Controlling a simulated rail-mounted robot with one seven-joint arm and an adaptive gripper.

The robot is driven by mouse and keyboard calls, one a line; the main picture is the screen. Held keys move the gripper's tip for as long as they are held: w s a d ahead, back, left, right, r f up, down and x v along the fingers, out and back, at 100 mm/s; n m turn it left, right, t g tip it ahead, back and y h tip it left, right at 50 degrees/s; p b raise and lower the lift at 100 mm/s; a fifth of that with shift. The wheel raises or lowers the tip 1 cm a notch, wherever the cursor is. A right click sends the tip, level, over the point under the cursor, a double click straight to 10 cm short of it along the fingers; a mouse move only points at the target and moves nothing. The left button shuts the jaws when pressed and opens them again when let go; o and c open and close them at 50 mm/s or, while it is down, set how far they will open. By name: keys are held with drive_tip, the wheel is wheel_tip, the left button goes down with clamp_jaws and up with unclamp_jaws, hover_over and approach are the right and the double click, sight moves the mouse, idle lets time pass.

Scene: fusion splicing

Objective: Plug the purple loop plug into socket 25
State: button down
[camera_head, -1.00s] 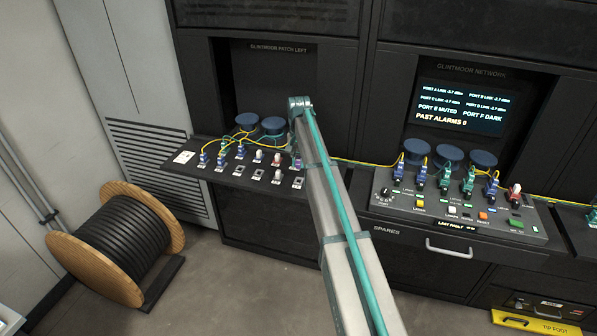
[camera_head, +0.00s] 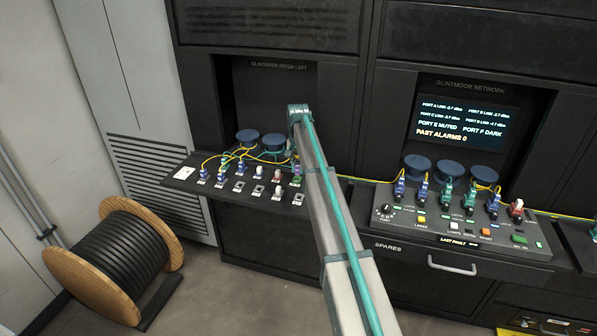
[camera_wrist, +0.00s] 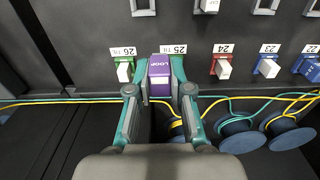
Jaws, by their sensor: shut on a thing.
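The purple loop plug (camera_wrist: 159,75), marked LOOP, is between the two fingertips of my gripper (camera_wrist: 160,92) in the wrist view. My gripper is shut on it. The plug stands at the label 25 (camera_wrist: 173,49), between the red socket 24 plug and the green socket 26 plug. The plug and fingers hide socket 25 itself, so I cannot tell how deep the plug sits. In the head view the purple plug (camera_head: 297,168) shows small at the right end of the left patch panel (camera_head: 225,184), beside my arm.
A green plug with a white cap (camera_wrist: 124,71) and a red one (camera_wrist: 222,67) stand close on either side. Yellow and teal fibres run to blue spools (camera_wrist: 239,134) behind the row. A cable drum (camera_head: 112,262) stands on the floor at left.

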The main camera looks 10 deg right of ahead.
drive_tip(key=w+d, duration=0.1)
drive_tip(key=w, duration=0.5)
drive_tip(key=shift+s+f+b, duration=0.2)
drive_tip(key=shift+f+b, duration=0.95)
drive_tip(key=shift+f, duration=2)
drive_tip(key=shift+f, duration=0.5)
drive_tip(key=c, duration=1)
unclamp_jaws()
